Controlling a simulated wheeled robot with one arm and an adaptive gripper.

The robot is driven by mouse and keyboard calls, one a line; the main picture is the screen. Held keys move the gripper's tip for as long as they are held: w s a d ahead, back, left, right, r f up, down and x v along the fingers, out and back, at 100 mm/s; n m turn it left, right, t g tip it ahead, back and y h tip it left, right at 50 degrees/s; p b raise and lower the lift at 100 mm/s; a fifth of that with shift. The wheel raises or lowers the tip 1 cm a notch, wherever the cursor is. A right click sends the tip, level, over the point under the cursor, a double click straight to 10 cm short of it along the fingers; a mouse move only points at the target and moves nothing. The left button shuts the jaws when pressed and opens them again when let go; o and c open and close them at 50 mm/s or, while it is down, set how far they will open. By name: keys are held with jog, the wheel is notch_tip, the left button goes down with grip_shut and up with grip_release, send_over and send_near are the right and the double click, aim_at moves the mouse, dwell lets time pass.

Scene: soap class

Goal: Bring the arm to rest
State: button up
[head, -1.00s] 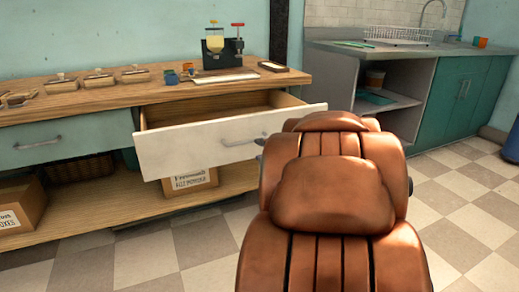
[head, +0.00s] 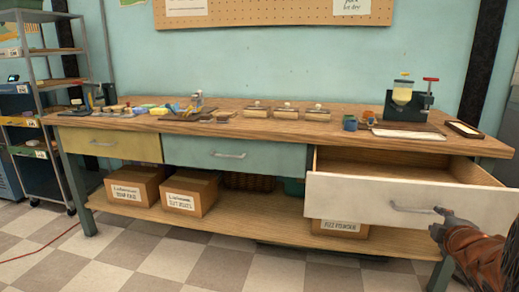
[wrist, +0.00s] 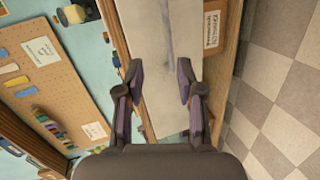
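My gripper (head: 437,224) is at the lower right of the head view, just right of the handle (head: 412,208) of an open white-fronted drawer (head: 355,199). In the wrist view my gripper (wrist: 159,78) has its two dark fingers spread apart. The pale drawer front (wrist: 152,50) shows beyond and between the fingers, with nothing held. I cannot tell whether a finger touches the drawer or handle. Part of my brown arm shows at the right edge of the head view.
The workbench (head: 230,128) carries moulds (head: 286,112), small cups (head: 350,122) and a press-like stand (head: 408,100). A teal drawer (head: 235,157) and a yellow drawer (head: 110,145) are shut. Boxes (head: 190,192) sit on the lower shelf.

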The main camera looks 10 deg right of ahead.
jog(key=s+a+r+m+g+y+p, duration=0.3)
jog(key=s+a+r+m+g+p, duration=0.3)
jog(key=s+a+r+p, duration=0.6)
jog(key=s+a+r+m+g+y+p, duration=0.3)
jog(key=s+a+r+m+g+p, duration=0.3)
jog(key=a+p, duration=1.2)
jog(key=s+r+g+p, duration=0.3)
jog(key=s+r+p, duration=0.2)
jog(key=s, duration=0.3)
jog(key=shift+s+a+r, duration=0.25)
jog(key=shift+s+r, duration=0.05)
jog(key=shift+r, duration=0.15)
